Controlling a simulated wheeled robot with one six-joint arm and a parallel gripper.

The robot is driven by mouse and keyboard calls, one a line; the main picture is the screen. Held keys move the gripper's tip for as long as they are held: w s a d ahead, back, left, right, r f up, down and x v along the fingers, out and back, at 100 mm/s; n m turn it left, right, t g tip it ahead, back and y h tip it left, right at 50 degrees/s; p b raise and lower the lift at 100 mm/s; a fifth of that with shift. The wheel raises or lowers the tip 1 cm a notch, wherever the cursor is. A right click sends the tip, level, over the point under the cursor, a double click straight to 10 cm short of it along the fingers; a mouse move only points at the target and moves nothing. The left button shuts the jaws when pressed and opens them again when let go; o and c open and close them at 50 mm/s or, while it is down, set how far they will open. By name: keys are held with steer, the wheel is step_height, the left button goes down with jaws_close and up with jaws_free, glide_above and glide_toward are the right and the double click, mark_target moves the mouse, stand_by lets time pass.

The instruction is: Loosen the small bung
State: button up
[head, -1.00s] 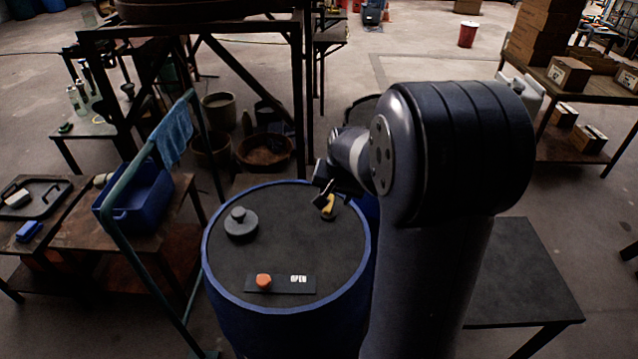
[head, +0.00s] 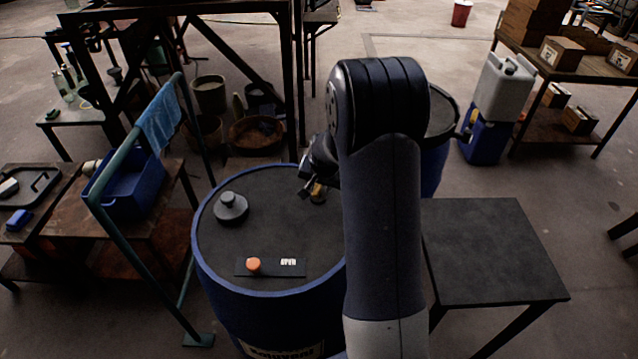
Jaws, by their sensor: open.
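A blue drum (head: 210,262) with a dark flat lid stands in front of me in the head view. A small yellow-brass bung (head: 318,196) sits near the lid's far right edge, partly hidden by my gripper. My gripper (head: 309,188) is open, its dark fingers close beside and above this bung. I cannot tell whether they touch it. A larger grey stepped bung (head: 230,208) sits on the lid's left side. A dark strip with an orange knob (head: 253,265) and the word OPEN lies near the lid's front.
A green rail (head: 113,228) with a blue cloth stands left of the drum. A bare dark table (head: 490,250) stands to the right. Another blue drum (head: 436,160) is behind my arm. A white jerrycan on a blue base (head: 503,90) stands farther right.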

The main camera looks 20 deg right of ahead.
steer(key=shift+w+f, duration=0.1)
steer(key=shift+f, duration=0.1)
jaws_close()
stand_by(0.4)
steer(key=shift+f+b, duration=0.1)
steer(key=shift+b, duration=0.35)
steer(key=shift+d+n+y+b, duration=0.15)
steer(key=shift+n+y+b, duration=0.15)
steer(key=shift+n+b, duration=0.4)
steer(key=shift+n+y+b, duration=0.3)
steer(key=shift+n+b, duration=0.3)
